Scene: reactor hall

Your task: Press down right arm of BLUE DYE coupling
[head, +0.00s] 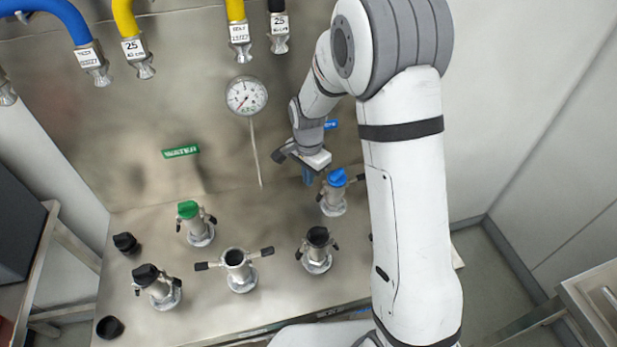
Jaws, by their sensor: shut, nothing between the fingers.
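The coupling with the blue cap (335,190) stands upright on the steel deck, right of centre. Its left arm (321,196) hangs down close to the body. Its right arm (360,177) sticks outward, its end partly hidden by my arm. A blue label (331,125) on the back panel is mostly covered by my arm; its text is unreadable. My gripper (308,178) is just left of the blue cap, pointing down. It is shut and empty. I cannot tell whether it touches the coupling.
A green-capped coupling (196,222) stands left under the WATER label (180,152). In front are an open coupling (240,268) with both arms out and black-capped couplings (318,248) and (158,285). A gauge (247,96) stands behind. Hoses (128,30) hang above.

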